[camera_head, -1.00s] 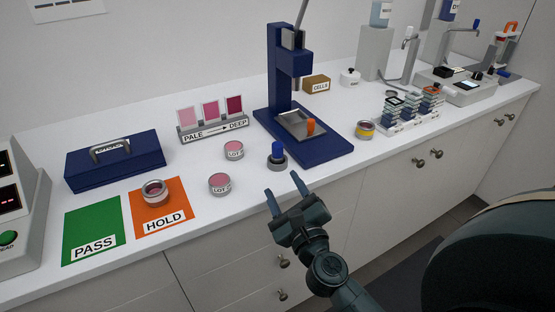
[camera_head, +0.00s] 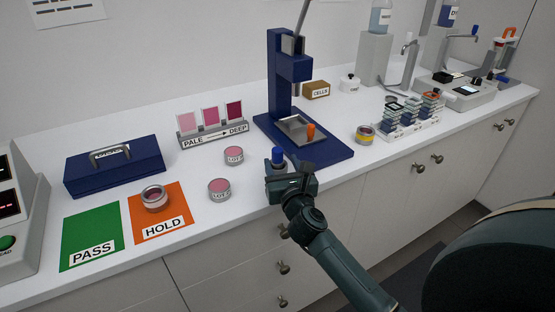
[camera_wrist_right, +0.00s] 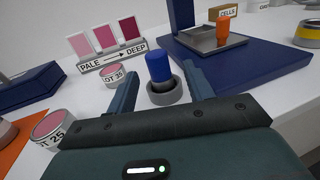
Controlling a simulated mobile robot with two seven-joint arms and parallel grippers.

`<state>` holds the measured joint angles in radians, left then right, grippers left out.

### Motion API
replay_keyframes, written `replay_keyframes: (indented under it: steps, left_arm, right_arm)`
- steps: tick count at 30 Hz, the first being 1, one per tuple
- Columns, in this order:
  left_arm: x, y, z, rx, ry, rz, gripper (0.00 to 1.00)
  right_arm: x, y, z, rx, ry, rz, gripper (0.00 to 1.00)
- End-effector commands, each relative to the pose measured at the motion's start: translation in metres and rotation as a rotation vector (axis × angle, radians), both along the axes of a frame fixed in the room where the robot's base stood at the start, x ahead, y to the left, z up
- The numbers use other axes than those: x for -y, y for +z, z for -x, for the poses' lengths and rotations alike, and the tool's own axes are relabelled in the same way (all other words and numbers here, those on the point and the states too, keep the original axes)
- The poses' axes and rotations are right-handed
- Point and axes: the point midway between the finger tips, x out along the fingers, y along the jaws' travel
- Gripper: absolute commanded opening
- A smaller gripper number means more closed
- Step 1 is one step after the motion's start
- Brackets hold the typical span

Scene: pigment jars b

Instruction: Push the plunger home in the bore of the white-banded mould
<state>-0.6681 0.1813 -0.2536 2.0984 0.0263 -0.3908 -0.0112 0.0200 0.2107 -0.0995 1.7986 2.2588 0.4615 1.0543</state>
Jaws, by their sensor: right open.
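A blue plunger (camera_wrist_right: 158,68) stands upright in a grey ring-shaped mould (camera_wrist_right: 167,96) on the white worktop in the right wrist view. Much of the plunger shows above the rim. I cannot make out a white band on this mould. In the head view the blue plunger (camera_head: 278,155) shows above my right gripper (camera_head: 287,166), which hides most of the mould. My right gripper is open, with one finger on each side of the mould and plunger. I cannot tell whether the fingers touch them. My left gripper is not in view.
A blue press (camera_head: 285,75) stands behind, with a metal tray (camera_head: 292,123) and an orange plug (camera_head: 311,131) on its base. A yellow-banded jar (camera_head: 364,134) stands to the right. The counter's front edge is close.

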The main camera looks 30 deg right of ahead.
Motion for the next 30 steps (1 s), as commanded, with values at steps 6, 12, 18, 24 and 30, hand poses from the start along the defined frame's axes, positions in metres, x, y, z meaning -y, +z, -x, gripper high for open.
replay_keyframes:
  steps: [6,12,18,24,30]
  left_arm:
    - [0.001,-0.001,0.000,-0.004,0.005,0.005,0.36]
    - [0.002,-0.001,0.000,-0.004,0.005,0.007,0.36]
    - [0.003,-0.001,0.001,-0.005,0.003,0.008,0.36]
    - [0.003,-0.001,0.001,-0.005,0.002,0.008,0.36]
    - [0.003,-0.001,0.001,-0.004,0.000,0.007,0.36]
  right_arm:
    - [0.007,0.002,-0.033,0.001,0.000,0.001,0.52]
    - [0.010,0.001,-0.044,0.000,0.001,0.000,0.52]
    - [0.010,0.001,-0.044,0.000,0.001,0.000,0.49]
    - [0.010,0.001,-0.044,0.000,0.001,0.001,0.32]
    - [0.010,0.001,-0.043,0.000,0.001,0.001,0.16]
